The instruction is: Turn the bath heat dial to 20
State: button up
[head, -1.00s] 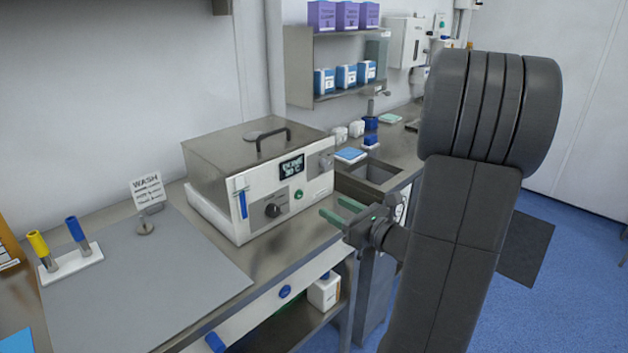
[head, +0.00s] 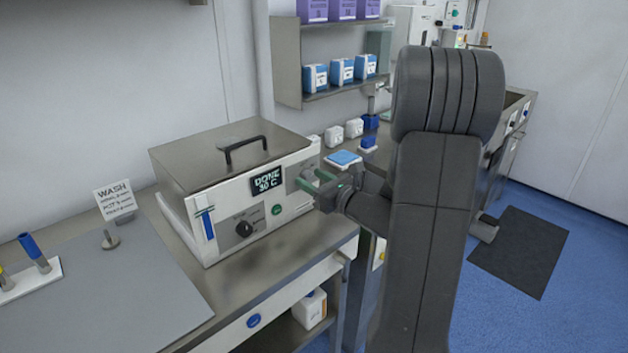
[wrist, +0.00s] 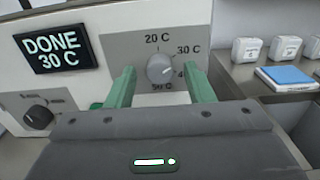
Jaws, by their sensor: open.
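The bath display (wrist: 57,49) reads DONE 30 C.
A black timer knob (head: 243,229) and a green button (head: 276,209) are left of the dial. The bath's lid (head: 215,150) is shut. A blue-topped pad (head: 344,158) and white containers (head: 354,128) stand to the right. The counter before the bath is clear.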

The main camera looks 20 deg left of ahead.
jog(key=shift+c, duration=0.5)
jog(key=c, duration=0.9)
jog(key=shift+f+n+b, duration=0.15)
jog(key=shift+n+b, duration=0.25)
jog(key=shift+b, duration=0.3)
jog(key=n+b, duration=0.1)
jog(key=b, duration=0.2)
jog(key=shift+f+n, duration=0.2)
jog(key=shift+n, duration=0.2)
jog(key=n+b, duration=0.7)
jog(key=b, duration=0.4)
jog(key=shift+n+b, duration=0.3)
jog(key=shift+b, duration=0.05)
jog(key=shift+r+n+b, duration=0.25)
jog(key=shift+n+b, duration=0.65)
jog(key=shift+b, duration=0.2)
jog(key=shift+r, duration=0.1)
